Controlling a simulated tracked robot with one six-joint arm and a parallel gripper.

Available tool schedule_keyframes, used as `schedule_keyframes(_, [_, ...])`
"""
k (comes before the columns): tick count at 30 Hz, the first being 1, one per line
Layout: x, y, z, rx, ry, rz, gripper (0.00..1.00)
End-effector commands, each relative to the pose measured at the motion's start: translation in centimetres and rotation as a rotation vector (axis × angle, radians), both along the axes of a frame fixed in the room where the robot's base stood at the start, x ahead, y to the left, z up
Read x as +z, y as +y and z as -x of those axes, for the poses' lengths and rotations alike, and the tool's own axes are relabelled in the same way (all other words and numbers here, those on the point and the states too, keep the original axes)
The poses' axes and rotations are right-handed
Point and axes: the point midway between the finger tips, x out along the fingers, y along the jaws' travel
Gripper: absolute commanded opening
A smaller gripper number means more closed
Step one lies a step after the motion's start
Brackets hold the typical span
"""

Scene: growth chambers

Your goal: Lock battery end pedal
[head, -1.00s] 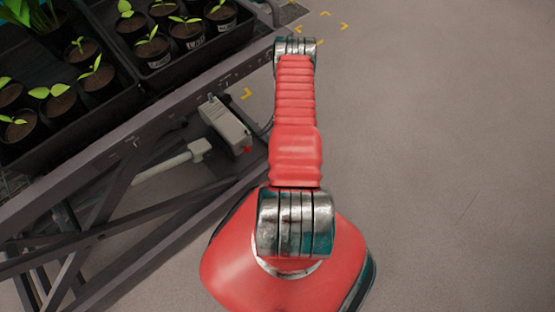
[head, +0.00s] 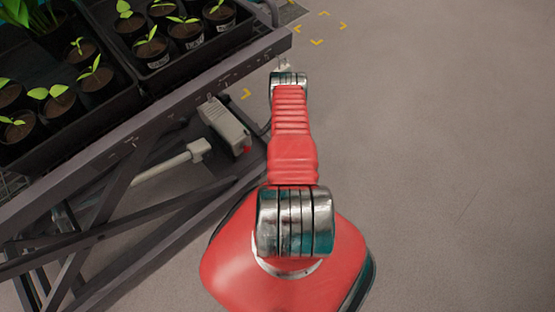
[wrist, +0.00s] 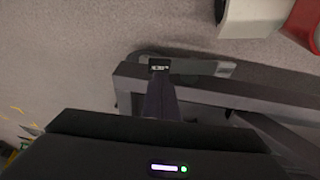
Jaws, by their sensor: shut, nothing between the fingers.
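In the wrist view, a flat grey pedal-like bar (wrist: 205,68) lies beside a dark frame beam, low over the floor. My gripper (wrist: 159,72) shows as a narrow dark shape reaching from the black body at the bottom; its fingers are together and empty. Its tip overlaps the bar's left part, by a small black label; I cannot tell whether it touches. In the head view my red arm reaches out along the right side of a dark cart (head: 165,100); the gripper and the pedal are hidden there.
Trays of potted seedlings (head: 150,45) stand on the cart. Under its edge hang a grey box (head: 224,124) and a pale rod (head: 165,165). Crossed dark legs (head: 85,225) stand at the left. Open grey floor (head: 450,150) with yellow corner marks (head: 318,42) lies to the right.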

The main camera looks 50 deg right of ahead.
Motion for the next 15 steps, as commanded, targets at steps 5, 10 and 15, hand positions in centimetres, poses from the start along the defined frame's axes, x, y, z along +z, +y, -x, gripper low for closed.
schedule_keyframes(5, [-1.7, -0.4, 0.1, 0.0, -0.001, 0.0, 0.0])
schedule_keyframes(10, [-2.4, -0.6, 0.1, 0.001, -0.001, 0.001, 0.0])
schedule_keyframes(15, [-2.5, -0.6, 0.1, 0.0, 0.0, 0.0, 0.0])
